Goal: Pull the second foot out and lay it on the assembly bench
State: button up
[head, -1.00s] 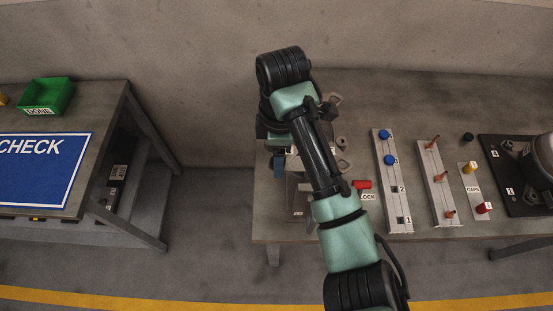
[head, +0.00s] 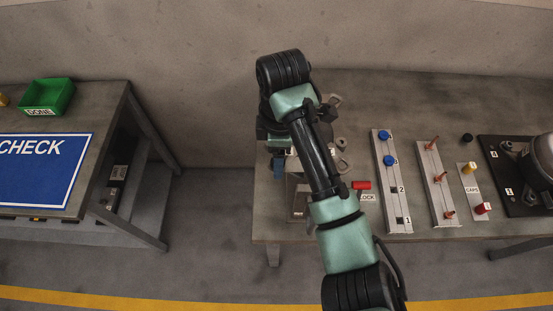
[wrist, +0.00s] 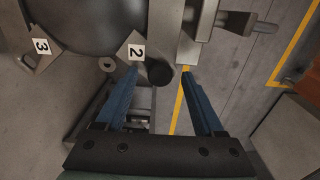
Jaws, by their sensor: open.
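In the wrist view, a dark round foot (wrist: 160,72) sits beside the plate labelled 2 (wrist: 136,52), at the edge of a dark round compressor body (wrist: 95,20). My gripper (wrist: 165,72) is open, with its two blue fingers apart. The foot shows between the fingertips, closer to the left one. I cannot tell whether a finger touches it. In the head view my gripper (head: 279,165) is mostly hidden behind my arm at the left end of the assembly bench (head: 330,232).
A grey metal block (wrist: 192,45) and a clamp-like plunger (wrist: 248,24) stand close to the right finger. On the bench are a red piece (head: 361,185), a strip with blue caps (head: 407,222), a strip with copper pins (head: 431,175) and a second compressor (head: 543,155). A CHECK table (head: 100,110) stands left.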

dwell(0.4)
grip_shut()
jog(key=shift+r+p, duration=0.2)
jog(key=shift+p, duration=0.15)
dwell(1.1)
jog(key=shift+r+p, duration=2.75)
jog(key=shift+r, duration=0.1)
